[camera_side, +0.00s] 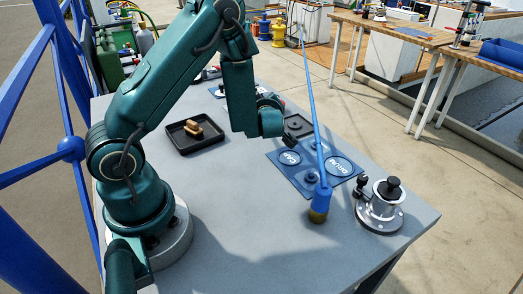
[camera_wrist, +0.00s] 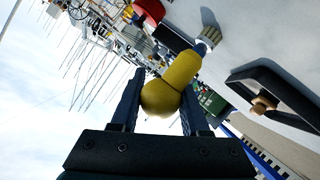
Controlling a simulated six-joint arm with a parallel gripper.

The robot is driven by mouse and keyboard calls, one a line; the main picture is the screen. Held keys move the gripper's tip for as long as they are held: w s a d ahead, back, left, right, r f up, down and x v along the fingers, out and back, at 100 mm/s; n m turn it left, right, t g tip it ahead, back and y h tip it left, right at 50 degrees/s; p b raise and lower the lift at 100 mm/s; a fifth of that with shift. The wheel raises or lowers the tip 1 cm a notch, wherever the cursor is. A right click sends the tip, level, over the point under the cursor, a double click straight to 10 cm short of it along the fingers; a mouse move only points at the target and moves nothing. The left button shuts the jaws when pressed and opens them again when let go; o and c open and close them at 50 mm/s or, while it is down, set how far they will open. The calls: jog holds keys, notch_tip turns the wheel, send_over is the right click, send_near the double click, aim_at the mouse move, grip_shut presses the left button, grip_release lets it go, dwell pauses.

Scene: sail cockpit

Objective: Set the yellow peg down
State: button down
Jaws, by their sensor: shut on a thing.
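The yellow peg (camera_wrist: 181,70) is between the two dark fingers of my gripper (camera_wrist: 160,92) in the wrist view. Its rounded end faces the camera and its body leans toward the upper right. My gripper is shut on it. In the side view my gripper (camera_side: 288,137) is above the far part of the grey table, behind the blue mat. I cannot make out the peg there. The blue mat (camera_side: 274,157) has round marks, labelled CAM and DRUM.
A black tray (camera_side: 171,136) with a small wooden block stands left of the mat. A metal winch (camera_side: 380,208) stands at the right. The front table (camera_side: 250,225) is clear.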

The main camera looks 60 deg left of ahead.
jog(key=shift+f, duration=2.9)
jog(key=shift+f, duration=0.15)
jog(key=shift+c, duration=2)
grip_release()
jog(key=shift+r, duration=0.2)
jog(key=v, duration=1.2)
